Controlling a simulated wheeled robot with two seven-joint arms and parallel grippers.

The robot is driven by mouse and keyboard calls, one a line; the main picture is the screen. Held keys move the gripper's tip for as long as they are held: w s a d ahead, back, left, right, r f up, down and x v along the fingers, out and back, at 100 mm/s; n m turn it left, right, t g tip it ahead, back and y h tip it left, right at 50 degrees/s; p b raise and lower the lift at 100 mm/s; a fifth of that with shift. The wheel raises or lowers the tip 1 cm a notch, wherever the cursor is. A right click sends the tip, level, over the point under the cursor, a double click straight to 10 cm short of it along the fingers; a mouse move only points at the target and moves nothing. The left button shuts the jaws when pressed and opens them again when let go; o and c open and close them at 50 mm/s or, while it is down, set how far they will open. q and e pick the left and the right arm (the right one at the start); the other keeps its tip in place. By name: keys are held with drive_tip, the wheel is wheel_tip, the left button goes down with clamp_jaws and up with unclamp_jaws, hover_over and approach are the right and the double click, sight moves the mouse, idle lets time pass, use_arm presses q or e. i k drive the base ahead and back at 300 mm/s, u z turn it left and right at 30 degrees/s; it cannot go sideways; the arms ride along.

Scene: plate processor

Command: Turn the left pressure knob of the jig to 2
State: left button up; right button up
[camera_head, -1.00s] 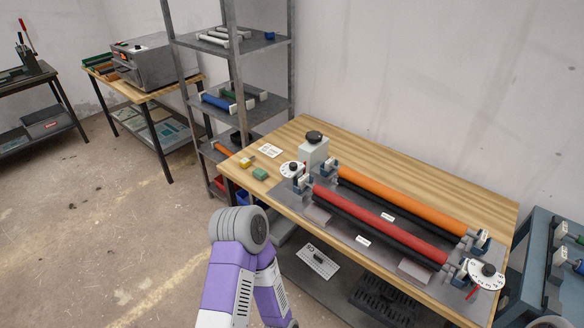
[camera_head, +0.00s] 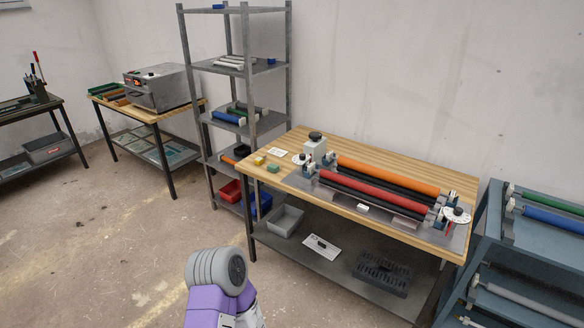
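The jig (camera_head: 384,213) sits on a wooden-topped table, with an orange roller (camera_head: 388,176) behind a red roller (camera_head: 372,191) and dark rollers between. Its left pressure knob (camera_head: 299,158) is a white dial with a dark centre at the left end of the rollers. Its number marks are too small to read. The right pressure knob (camera_head: 456,215) is a similar white dial at the right end, with a red pointer below it. A purple and grey arm of mine shows at the bottom, well short of the table. Neither gripper is in view.
The table's wooden top (camera_head: 272,182) also holds a grey block with a black knob (camera_head: 315,145), small yellow and green blocks and a white card. A metal shelf (camera_head: 238,118) stands behind left, a blue roller rack (camera_head: 530,250) at right. Floor in front is clear.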

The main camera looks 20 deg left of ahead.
sight(301, 159)
drive_tip(key=z, duration=0.2)
drive_tip(key=i, duration=0.9)
drive_tip(key=u, duration=0.75)
drive_tip(key=i, duration=0.95)
drive_tip(key=u, duration=1.05)
